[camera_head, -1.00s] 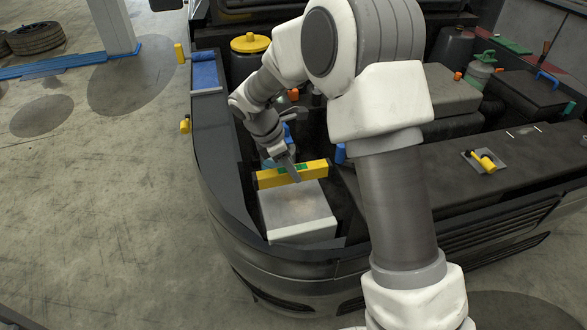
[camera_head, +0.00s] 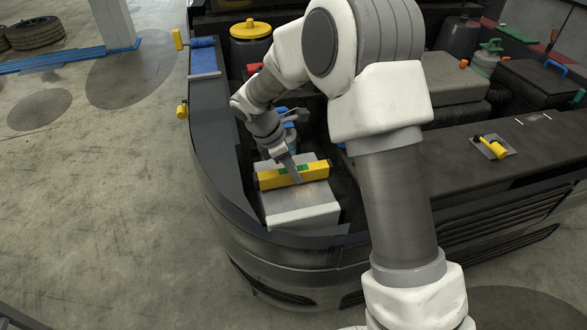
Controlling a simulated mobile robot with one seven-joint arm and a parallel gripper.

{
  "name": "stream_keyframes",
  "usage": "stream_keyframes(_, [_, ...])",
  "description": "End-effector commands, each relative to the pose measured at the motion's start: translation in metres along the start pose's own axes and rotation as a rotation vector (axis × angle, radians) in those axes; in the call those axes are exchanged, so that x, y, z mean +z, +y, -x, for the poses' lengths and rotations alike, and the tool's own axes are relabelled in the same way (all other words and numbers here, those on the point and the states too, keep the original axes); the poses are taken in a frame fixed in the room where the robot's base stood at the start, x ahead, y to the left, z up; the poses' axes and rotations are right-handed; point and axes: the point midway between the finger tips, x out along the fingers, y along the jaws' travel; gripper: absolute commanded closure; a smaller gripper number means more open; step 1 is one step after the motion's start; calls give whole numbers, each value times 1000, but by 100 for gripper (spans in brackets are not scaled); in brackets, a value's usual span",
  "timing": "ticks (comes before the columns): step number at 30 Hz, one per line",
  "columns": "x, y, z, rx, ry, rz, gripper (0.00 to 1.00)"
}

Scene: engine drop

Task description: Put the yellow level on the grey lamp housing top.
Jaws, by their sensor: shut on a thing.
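The yellow level (camera_head: 315,172) has black ends and a green middle. It lies across the far part of the grey lamp housing top (camera_head: 300,197), a light box in the near corner of the engine bay. My gripper (camera_head: 294,172) is shut on the middle of the level. The level looks roughly horizontal. I cannot tell whether it touches the top or is just above it. Bare grey surface shows both in front of the level and behind it.
The dark vehicle rim (camera_head: 213,170) curves round the housing on the left and front. A yellow-capped container (camera_head: 250,42) stands behind. A blue-topped item (camera_head: 285,117) is close behind my gripper. A yellow-handled tool (camera_head: 491,147) lies on the right ledge.

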Motion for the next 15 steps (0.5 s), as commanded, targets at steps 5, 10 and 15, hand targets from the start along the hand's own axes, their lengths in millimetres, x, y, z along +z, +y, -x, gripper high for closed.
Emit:
stream_keyframes(5, [0, 0, 0, 0, 0, 0, 100])
stream_keyframes(10, [-1, 0, -3, 0, 0, 0, 100])
stream_keyframes(15, [-3, 0, -6, 0, -1, 0, 100])
